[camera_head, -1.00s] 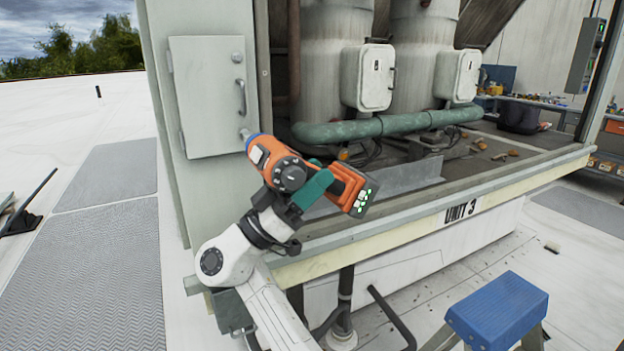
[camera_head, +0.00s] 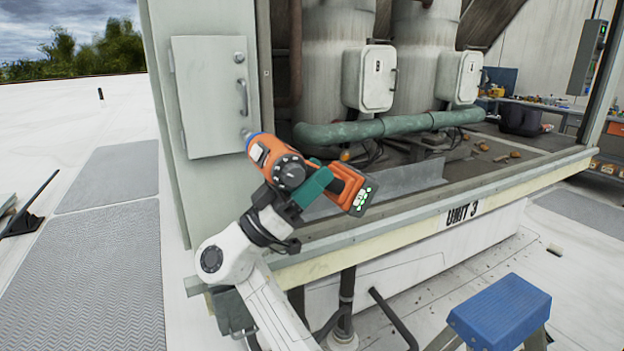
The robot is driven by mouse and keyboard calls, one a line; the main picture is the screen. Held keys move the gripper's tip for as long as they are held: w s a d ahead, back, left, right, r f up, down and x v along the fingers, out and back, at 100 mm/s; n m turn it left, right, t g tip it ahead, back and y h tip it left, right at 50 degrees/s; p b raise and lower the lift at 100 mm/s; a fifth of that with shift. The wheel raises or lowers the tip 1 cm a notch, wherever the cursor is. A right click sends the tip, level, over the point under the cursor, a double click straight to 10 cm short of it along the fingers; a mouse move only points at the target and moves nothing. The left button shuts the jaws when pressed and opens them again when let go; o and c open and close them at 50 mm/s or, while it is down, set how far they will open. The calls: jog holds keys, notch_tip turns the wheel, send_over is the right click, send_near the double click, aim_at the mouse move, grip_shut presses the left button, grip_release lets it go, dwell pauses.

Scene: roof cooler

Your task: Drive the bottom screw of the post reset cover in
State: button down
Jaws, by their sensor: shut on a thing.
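My gripper (camera_head: 303,194) is shut on an orange power driver (camera_head: 268,156) with a blue collar and green lights on its battery. The driver points up and left, with its nose at the lower right corner of the pale grey cover (camera_head: 212,105) on the cabinet post. The cover has a handle on its right side and a round fastener at its upper right. The bottom screw is hidden at the driver's nose. I cannot tell whether the bit touches it.
A teal pipe (camera_head: 390,128) and two tanks with white boxes (camera_head: 370,78) stand to the right, above the ledge marked UNIT 3 (camera_head: 462,213). A blue step stool (camera_head: 498,312) stands at the lower right.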

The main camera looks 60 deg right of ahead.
jog(key=shift+w+d+r+b, duration=0.15)
jog(key=shift+w+d+b, duration=0.25)
jog(key=shift+w+b, duration=0.25)
dwell(1.1)
jog(key=shift+w+d+b, duration=0.3)
jog(key=shift+b, duration=2.5)
dwell(2.2)
jog(key=shift+s+a, duration=0.1)
jog(key=shift+s, duration=0.05)
jog(key=s+a+b, duration=0.1)
jog(key=s+a, duration=0.2)
jog(key=s, duration=0.2)
jog(key=shift+s+a, duration=0.25)
jog(key=shift+a, duration=0.15)
dwell(1.0)
